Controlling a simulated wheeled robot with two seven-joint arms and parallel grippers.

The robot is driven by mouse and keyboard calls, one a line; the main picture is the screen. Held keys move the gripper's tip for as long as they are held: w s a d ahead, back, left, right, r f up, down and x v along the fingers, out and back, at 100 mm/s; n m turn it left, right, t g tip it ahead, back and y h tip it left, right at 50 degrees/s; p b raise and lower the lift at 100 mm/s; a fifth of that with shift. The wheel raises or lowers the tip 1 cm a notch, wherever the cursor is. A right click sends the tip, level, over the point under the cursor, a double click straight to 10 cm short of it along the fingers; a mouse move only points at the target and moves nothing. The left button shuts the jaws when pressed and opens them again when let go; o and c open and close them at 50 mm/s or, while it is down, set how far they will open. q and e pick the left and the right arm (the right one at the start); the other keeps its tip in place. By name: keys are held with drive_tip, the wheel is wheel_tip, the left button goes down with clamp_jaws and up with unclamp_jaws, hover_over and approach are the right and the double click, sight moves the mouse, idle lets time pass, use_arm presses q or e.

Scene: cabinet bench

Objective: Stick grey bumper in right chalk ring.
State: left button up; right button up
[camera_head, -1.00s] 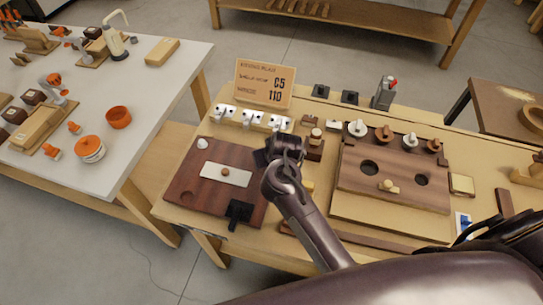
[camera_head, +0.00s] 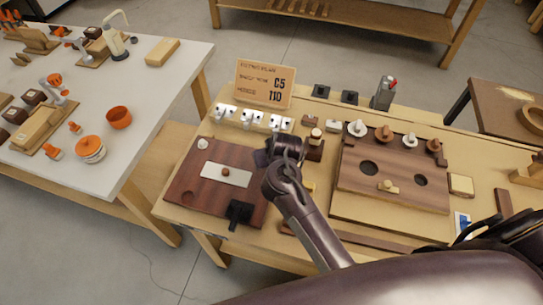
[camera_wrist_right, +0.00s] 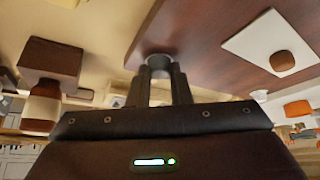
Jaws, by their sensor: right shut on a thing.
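The brown door panel (camera_head: 188,180) lies on the bench with a white plate and a round knob on it. My right gripper (camera_head: 275,152) is over its upper right corner. In the right wrist view, my gripper (camera_wrist_right: 162,75) is shut on the grey bumper (camera_wrist_right: 158,59), a short dark grey cylinder at the panel's edge. I cannot tell whether the bumper touches the panel. The head view does not show the bumper clearly behind the gripper. The right chalk ring is not visible; my gripper covers that corner. My left gripper is not in view.
A white round piece (camera_head: 203,143) sits on the panel's upper left corner. A black clamp-like piece (camera_head: 238,213) is at its front edge. A white strip of small parts (camera_head: 252,119) and a sign (camera_head: 264,84) stand behind. A wooden board with holes (camera_head: 393,175) lies to the right.

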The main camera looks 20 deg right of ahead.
drive_tip(key=shift+s+f, duration=0.2)
drive_tip(key=shift+f, duration=0.1)
drive_tip(key=o, duration=0.9)
drive_tip(key=shift+d, duration=0.1)
drive_tip(key=shift+a+r, duration=0.1)
drive_tip(key=shift+a, duration=0.1)
drive_tip(key=shift+w+r, duration=0.15)
idle(0.4)
drive_tip(key=shift+o, duration=0.4)
drive_tip(key=o, duration=0.3)
drive_tip(key=shift+d, duration=0.1)
